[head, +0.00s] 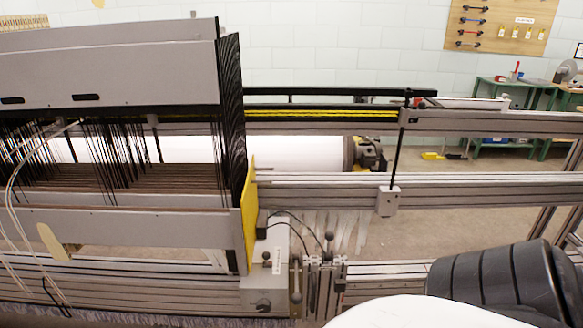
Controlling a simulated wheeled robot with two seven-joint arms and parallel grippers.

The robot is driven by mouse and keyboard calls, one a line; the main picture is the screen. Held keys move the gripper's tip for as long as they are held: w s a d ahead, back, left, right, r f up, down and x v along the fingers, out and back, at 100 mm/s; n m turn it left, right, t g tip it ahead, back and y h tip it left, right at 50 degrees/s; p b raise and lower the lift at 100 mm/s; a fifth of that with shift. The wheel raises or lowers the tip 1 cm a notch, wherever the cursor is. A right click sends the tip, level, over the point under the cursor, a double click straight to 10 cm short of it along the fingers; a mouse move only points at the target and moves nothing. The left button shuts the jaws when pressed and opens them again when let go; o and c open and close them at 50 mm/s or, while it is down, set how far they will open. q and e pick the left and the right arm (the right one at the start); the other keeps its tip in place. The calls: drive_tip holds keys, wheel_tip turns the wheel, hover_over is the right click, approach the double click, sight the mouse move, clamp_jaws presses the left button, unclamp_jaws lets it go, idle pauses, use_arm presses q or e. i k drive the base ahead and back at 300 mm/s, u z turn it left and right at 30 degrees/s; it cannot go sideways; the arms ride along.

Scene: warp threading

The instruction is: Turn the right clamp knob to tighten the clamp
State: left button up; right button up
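A metal clamp assembly (320,285) stands at the lower middle of the head view, on the front rail of the loom. Small black ball-ended knobs or levers rise from it, one at its upper right (329,238) and one at its left (296,263). I cannot tell which of these is the right clamp knob, or how tight the clamp is. A grey box with a round black dial (263,305) stands just left of the clamp. Neither of my grippers is in view.
The loom's grey harness frames (110,75) with black heddles fill the left. Long metal rails (480,190) run to the right, with a black upright rod (396,150) on a bracket. A white roll (300,153) lies behind. Green benches (490,95) stand at the back right.

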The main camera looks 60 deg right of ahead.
sight(264, 305)
drive_tip(key=u, duration=0.7)
drive_tip(key=i, duration=1.85)
drive_tip(key=z, duration=2.8)
